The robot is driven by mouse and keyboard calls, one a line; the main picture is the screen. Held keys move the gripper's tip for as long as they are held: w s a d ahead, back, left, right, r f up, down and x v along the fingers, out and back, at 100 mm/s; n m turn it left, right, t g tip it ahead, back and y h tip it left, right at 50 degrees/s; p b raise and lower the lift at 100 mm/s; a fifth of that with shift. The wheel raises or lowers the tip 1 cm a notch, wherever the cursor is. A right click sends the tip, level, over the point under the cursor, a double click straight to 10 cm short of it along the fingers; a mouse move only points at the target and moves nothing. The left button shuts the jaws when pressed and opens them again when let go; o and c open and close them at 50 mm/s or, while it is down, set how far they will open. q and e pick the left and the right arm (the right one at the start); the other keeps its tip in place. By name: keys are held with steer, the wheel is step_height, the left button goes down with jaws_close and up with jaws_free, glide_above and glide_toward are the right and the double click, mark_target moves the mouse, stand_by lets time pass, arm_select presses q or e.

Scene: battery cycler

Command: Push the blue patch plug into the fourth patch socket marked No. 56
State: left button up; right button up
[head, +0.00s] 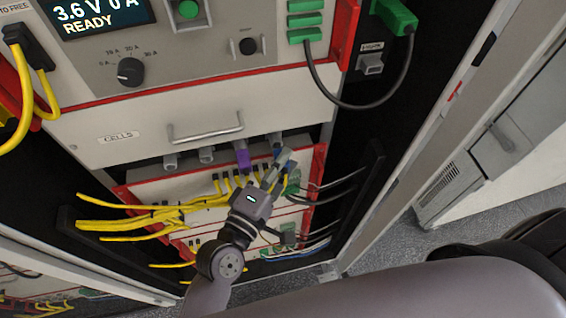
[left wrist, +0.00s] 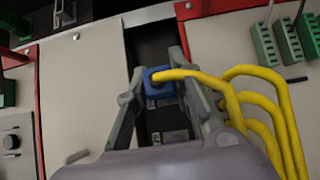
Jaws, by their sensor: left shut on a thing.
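My left gripper (head: 276,168) reaches up to the row under the CELLS drawer, at its right end. In the left wrist view its two fingers (left wrist: 155,72) are shut on the sides of a blue plug (left wrist: 157,84) with a yellow cable. The plug is in front of a dark gap between two pale panels. In the head view a bit of blue (head: 277,151) shows at the fingertips. A purple plug (head: 242,152) hangs to their left, then grey connectors (head: 207,154). The No. 56 marking is not readable, and whether the plug touches a socket cannot be told. My right gripper is out of view.
Yellow cables (head: 125,222) run across the lower red-edged panel and close beside the gripper. Green terminal blocks (left wrist: 290,40) stand to the right in the wrist view. The CELLS drawer (head: 120,138) with its handle (head: 205,131) is just above. Black cables (head: 335,187) hang at right.

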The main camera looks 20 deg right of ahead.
arm_select(q)
steer(key=shift+w, duration=0.8)
stand_by(0.4)
steer(key=o, duration=0.9)
steer(key=shift+o, duration=0.2)
steer(key=shift+s+a, duration=0.15)
steer(key=shift+s, duration=0.1)
steer(key=v, duration=1.1)
steer(key=shift+s+a, duration=0.15)
